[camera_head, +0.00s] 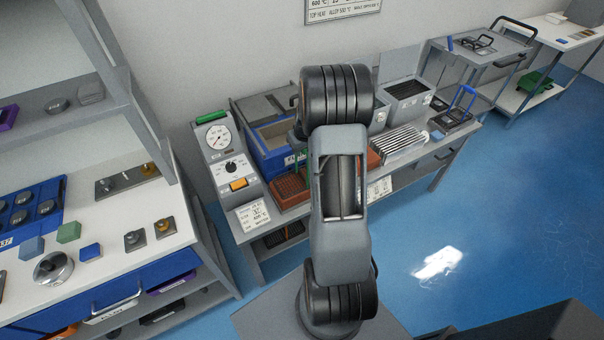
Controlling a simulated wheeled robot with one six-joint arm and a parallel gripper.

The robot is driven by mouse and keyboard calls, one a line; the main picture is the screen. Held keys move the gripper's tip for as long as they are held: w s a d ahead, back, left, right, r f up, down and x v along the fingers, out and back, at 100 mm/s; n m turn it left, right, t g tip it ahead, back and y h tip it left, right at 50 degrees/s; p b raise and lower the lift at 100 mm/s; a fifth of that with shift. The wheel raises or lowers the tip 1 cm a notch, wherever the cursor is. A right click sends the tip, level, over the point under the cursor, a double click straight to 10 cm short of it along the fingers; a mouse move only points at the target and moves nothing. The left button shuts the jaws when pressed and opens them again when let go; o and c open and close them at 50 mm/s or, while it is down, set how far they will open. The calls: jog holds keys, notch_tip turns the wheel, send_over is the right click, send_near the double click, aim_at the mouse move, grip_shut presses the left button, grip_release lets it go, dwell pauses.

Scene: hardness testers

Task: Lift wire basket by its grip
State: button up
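A dark tray-like holder (449,122) with an upright blue arched handle (465,98) stands at the right end of the grey bench. A reddish-brown, grid-like container (289,190) sits on the left half of the bench, partly hidden behind my arm. A small green upright part shows beside it, and I cannot tell whether it is a grip. My arm rises through the middle of the picture, and my gripper does not show.
The grey bench (262,225) also holds a dial instrument (217,141), a blue-walled box (262,155) and a ribbed metal block (400,142). A white workbench (115,245) with small blocks stands at left. Blue floor (510,210) is clear at right.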

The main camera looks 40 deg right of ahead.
grip_shut()
jog(key=shift+r, duration=0.15)
dwell(0.4)
